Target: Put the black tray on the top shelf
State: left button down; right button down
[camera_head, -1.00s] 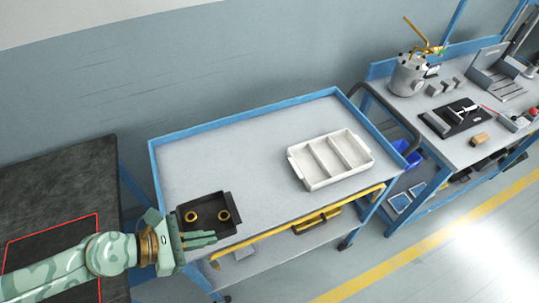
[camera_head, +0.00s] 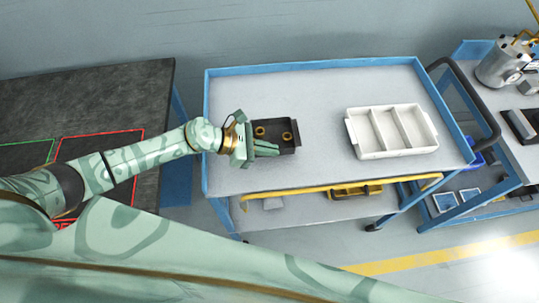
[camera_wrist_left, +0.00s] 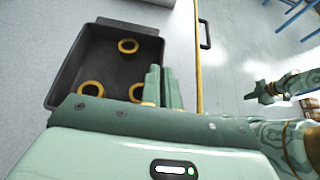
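The black tray (camera_head: 288,124) is over the front left part of the cart's grey, blue-rimmed top shelf (camera_head: 310,88). I cannot tell whether it rests there or hangs just above. In the left wrist view, the tray (camera_wrist_left: 98,62) is level-looking and holds gold rings, three visible. My left gripper (camera_head: 264,149) is at the tray's near left side. In the left wrist view its fingers (camera_wrist_left: 163,88) are close together, one on each side of the tray wall. My right gripper (camera_wrist_left: 262,93) shows small at the right of that view, away from the tray; its opening is unclear.
A white compartment tray (camera_head: 370,139) stands on the shelf to the right, with a gap between. A yellow strip (camera_head: 340,188) runs along the cart's front. A dark table (camera_head: 90,100) is at left, a bench with a metal vessel (camera_head: 500,68) at right.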

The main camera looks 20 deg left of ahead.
pick_arm(q)
jog(key=shift+w+f+b, duration=0.15)
jog(key=shift+f+b, duration=0.05)
jog(key=shift+f, duration=0.65)
jog(key=shift+w+f+b, duration=0.1)
jog(key=shift+f+b, duration=0.1)
jog(key=shift+f, duration=0.65)
jog(key=shift+f, duration=0.1)
jog(key=shift+f+b, duration=0.15)
jog(key=shift+b, duration=0.15)
jog(key=c, duration=1.6)
grip_release()
jog(key=shift+c, duration=0.2)
jog(key=shift+r+p, duration=0.3)
jog(key=v, duration=1.2)
jog(key=shift+s, duration=0.1)
